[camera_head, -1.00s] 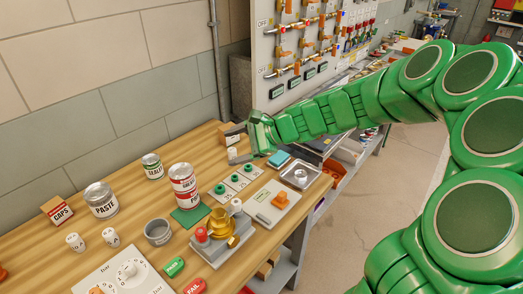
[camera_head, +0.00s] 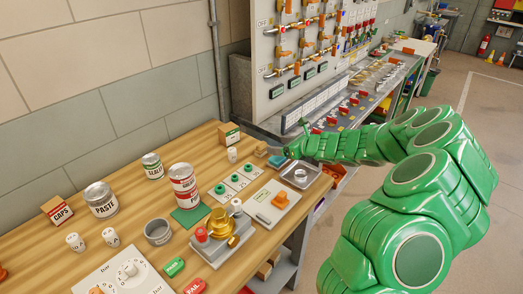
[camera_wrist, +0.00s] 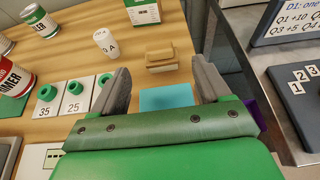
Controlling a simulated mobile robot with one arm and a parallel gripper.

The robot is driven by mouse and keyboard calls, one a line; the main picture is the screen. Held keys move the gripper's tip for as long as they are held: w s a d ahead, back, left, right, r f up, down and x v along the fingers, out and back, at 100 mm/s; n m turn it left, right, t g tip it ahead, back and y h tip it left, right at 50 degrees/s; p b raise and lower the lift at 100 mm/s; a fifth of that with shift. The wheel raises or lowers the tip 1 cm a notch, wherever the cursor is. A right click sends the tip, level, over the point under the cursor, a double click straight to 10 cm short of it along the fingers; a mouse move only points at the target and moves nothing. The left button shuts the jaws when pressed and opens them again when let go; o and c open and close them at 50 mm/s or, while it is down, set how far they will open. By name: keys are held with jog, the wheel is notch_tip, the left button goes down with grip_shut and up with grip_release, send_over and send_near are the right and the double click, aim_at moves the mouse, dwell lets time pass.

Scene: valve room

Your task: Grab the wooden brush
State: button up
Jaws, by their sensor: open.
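The wooden brush (camera_wrist: 161,57) looks like a small tan block with a raised top, lying on the wooden bench. In the head view it appears as a small brown piece (camera_head: 262,149) just left of my gripper (camera_head: 287,153). In the wrist view, my gripper (camera_wrist: 160,86) is open, with its two grey fingers spread left and right. The brush shows between the finger directions, beyond the fingertips and apart from them. A blue block (camera_wrist: 166,97) lies nearer, between the fingers as seen from the wrist. Bristles cannot be made out.
A white marked cylinder (camera_wrist: 105,42) stands left of the brush, and a cardboard box (camera_wrist: 152,14) behind it. The bench's right edge and a metal tray (camera_head: 300,174) lie close to my gripper.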

aim_at(264, 145)
jog(key=shift+x, duration=3.75)
jog(key=shift+s+f, duration=0.1)
jog(key=shift+s, duration=0.05)
jog(key=c, duration=1.2)
jog(key=shift+o, duration=0.2)
